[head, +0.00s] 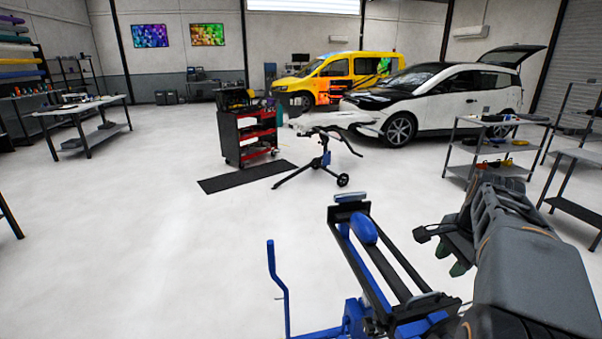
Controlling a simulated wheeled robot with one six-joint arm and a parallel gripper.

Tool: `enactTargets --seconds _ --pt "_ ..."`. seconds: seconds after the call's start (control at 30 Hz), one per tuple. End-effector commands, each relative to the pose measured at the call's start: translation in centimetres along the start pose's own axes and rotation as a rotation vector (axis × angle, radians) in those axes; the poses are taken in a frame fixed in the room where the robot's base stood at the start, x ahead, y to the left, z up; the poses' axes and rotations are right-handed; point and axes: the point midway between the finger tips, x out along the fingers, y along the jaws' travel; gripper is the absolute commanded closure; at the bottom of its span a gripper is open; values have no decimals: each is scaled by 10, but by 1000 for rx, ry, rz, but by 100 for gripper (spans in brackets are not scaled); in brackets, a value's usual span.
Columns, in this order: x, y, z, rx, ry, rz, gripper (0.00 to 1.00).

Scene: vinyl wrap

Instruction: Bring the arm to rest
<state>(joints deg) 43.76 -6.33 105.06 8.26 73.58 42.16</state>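My arm is folded at the lower right of the head view, with its thick grey links close to the camera. My gripper (450,261) is at the left side of these links, dark with greenish tips. It hangs above the pale floor, and I see nothing held in it. The links partly hide it, and the gap between its fingers does not show clearly, so I cannot tell whether it is open or shut.
A blue and black frame stands close on the gripper's left; I cannot tell if it is mine. A shelf rack (487,148) stands behind the arm. A tripod stand (324,160), tool cart (231,138) and white car (445,99) are farther off.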

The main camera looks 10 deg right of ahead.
Motion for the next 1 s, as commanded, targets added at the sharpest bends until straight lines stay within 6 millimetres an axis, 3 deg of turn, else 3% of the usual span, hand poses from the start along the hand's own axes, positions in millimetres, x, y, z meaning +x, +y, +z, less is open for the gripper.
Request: enactTargets --seconds 0.13,0.27,0.5,0.7,0.83,1.0 --pt "5 -1 -4 -111 24 -9 62" --pt "32 12 8 -334 44 13 62" --pt "75 20 112 -974 82 12 62" --pt "94 40 190 -1351 96 -28 62" --pt "94 48 220 -1465 93 -58 62" --pt "88 46 236 -1532 100 -93 62"
